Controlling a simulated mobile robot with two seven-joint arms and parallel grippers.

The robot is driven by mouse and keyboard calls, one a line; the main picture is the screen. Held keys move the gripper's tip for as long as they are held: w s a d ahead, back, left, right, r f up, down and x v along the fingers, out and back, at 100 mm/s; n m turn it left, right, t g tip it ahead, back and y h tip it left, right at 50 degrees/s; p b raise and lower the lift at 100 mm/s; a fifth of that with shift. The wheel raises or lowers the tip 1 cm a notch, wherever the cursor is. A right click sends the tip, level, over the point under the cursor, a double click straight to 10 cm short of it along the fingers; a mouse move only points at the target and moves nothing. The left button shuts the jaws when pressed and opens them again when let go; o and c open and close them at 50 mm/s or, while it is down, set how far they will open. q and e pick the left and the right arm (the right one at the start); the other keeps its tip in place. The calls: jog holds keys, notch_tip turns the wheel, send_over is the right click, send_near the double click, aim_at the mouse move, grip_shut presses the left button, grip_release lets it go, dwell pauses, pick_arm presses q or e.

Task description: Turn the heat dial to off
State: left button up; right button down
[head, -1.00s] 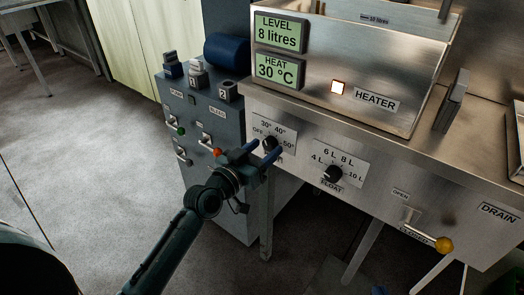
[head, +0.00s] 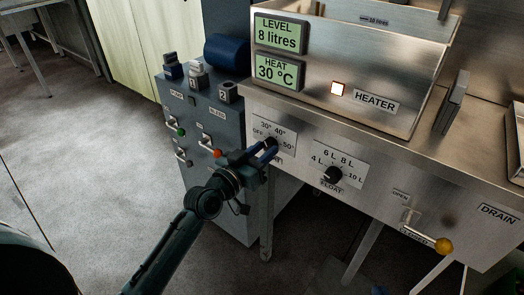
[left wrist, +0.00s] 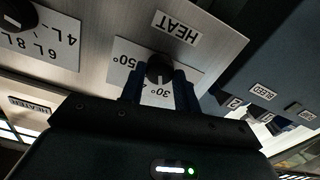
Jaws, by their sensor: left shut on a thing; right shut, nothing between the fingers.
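The heat dial (head: 270,143) is a small black knob on a white plate marked OFF, 30°, 40° and 50°, on the steel front panel. My left gripper (head: 264,153) is at this dial, its two blue fingers closed on either side of the knob. The left wrist view shows the dial (left wrist: 159,69) between the fingertips (left wrist: 160,80), with the HEAT label beyond. The fingers partly cover the knob and plate, so its exact pointing is hard to read. The heat display (head: 279,70) reads 30 °C and the heater lamp (head: 338,89) is lit. My right gripper is not in view.
The float dial (head: 333,174) is to the right of the heat dial. A yellow-knobbed drain lever (head: 443,246) is further right. A grey-blue cabinet (head: 200,120) with switches and small levers stands close on the left. The floor at left is clear.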

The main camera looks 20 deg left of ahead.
pick_arm(q)
jog(key=shift+r+n+p, duration=0.1)
jog(key=shift+n+p, duration=0.4)
jog(key=shift+n, duration=0.3)
jog(key=shift+n+p, duration=0.65)
jog(key=shift+n, duration=0.55)
jog(key=n, duration=0.2)
jog(key=shift+n+p, duration=0.3)
jog(key=shift+p, duration=0.1)
jog(key=shift+n+p, duration=0.35)
jog(key=shift+n, duration=1.15)
pick_arm(e)
jog(key=shift+m+t+h, duration=0.3)
jog(key=shift+m+t, duration=0.1)
jog(key=shift+m, duration=0.4)
jog(key=shift+s+d+r, duration=0.15)
jog(key=shift+d+r, duration=0.15)
jog(key=shift+r, duration=0.5)
jog(key=shift+s+d+r, duration=0.1)
jog(key=shift+d+r, duration=0.15)
jog(key=shift+r, duration=0.5)
jog(key=shift+s+d+r, duration=0.15)
jog(key=shift+d+r, duration=0.15)
jog(key=shift+r, duration=0.5)
jog(key=shift+s+f, duration=0.1)
pick_arm(q)
jog(key=o, duration=1)
jog(key=shift+c, duration=0.2)
